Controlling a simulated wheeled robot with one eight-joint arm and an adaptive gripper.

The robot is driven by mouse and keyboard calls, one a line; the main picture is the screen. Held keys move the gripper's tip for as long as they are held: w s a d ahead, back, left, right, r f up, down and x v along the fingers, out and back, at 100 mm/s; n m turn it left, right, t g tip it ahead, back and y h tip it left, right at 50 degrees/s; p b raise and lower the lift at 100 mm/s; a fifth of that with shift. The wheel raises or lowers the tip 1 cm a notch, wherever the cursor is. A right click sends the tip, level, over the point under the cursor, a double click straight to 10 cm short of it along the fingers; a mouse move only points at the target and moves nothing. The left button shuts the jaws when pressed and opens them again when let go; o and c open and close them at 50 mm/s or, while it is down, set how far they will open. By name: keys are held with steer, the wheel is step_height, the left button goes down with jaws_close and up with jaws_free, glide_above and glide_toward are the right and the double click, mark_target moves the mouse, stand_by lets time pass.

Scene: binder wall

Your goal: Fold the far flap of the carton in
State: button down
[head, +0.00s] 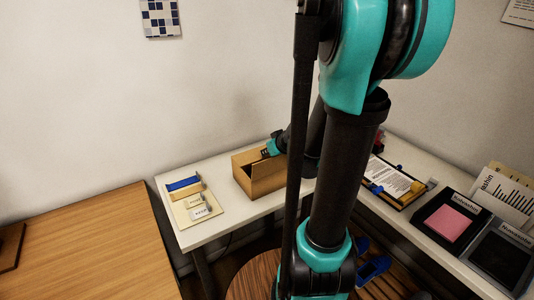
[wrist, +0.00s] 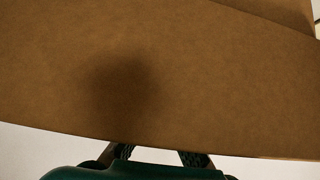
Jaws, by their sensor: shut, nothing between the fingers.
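The brown carton (head: 268,184) stands open on the white table in the head view. Part of its dark inside shows at the left, with upright cardboard behind it. My gripper (head: 267,152) is shut and empty at the carton's upper back edge, reaching in from the right. In the wrist view a broad cardboard panel (wrist: 200,75) fills most of the picture, with a dark shadow on it. I cannot tell which flap it is. My gripper's fingers (wrist: 158,155) show at the bottom, their tips cut off by the panel's edge; contact cannot be told.
A board (head: 190,208) with a blue strip and small labels lies left of the carton. A clipboard (head: 388,184), a pink pad (head: 447,222) and dark trays are to the right. A wooden desk (head: 90,245) is at the left. My arm hides part of the table.

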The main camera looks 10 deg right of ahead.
steer(key=shift+w+a+f, duration=0.1)
steer(key=shift+w, duration=0.25)
